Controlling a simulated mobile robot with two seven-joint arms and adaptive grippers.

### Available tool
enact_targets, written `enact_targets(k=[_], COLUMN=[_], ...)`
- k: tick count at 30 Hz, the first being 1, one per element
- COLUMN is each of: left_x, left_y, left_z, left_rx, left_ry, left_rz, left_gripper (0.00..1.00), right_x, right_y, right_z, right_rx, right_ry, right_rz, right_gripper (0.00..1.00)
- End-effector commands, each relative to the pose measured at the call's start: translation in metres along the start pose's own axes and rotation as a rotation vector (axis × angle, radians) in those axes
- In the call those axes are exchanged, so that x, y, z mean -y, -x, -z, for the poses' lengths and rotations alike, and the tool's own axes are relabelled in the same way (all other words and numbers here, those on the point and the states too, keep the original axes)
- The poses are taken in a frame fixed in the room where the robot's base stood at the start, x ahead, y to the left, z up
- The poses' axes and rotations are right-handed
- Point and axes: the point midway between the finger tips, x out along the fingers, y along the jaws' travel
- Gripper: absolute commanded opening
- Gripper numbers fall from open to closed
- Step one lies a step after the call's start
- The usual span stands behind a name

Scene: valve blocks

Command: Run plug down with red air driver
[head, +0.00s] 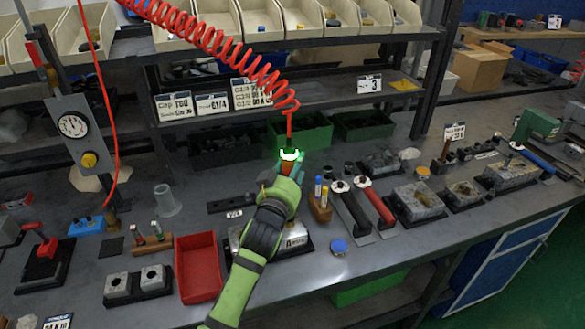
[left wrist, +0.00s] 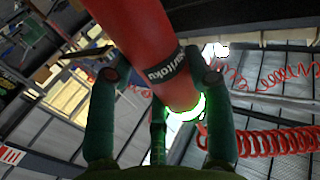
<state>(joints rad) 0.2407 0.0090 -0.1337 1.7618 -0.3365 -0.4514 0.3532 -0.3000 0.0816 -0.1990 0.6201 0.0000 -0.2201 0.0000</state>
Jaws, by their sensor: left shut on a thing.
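My left gripper (head: 288,172) is shut on the red air driver, above the bench. In the left wrist view the driver's red body (left wrist: 150,45), with a dark lettered band, lies between the gripper's fingers (left wrist: 160,78). A glowing green-white ring (head: 290,155) shows at the driver's end, where the red coiled hose (head: 225,45) meets it. A metal valve block (head: 292,241) on a dark base, with a label starting with "A", is partly hidden under my left arm. I cannot make out the plug. My right gripper is not in view.
A red tray (head: 199,268) and a two-hole block (head: 138,284) stand left of my arm. A wooden marker stand (head: 319,206) and black- and red-handled tools (head: 374,204) are close on the right. More metal blocks (head: 419,201) stand further right. Green bins (head: 305,134) are behind.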

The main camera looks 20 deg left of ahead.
Motion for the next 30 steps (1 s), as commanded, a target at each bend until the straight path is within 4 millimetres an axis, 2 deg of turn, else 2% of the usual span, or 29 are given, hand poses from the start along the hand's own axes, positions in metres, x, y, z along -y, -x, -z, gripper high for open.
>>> enact_targets(k=[1, 11, 30], left_x=[0.0, 0.0, 0.0], left_y=[0.0, 0.0, 0.0], left_z=[0.005, 0.004, -0.009], left_rx=[-0.009, -0.01, -0.01], left_ry=[0.001, 0.0, 0.0], left_rz=[-0.001, -0.001, -0.001], left_gripper=[0.0, 0.0, 0.0], right_x=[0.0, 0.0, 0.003], right_y=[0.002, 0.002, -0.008], right_z=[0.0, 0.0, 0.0], right_rx=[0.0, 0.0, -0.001], right_ry=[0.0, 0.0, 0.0], right_rz=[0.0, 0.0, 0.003], right_gripper=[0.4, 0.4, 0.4])
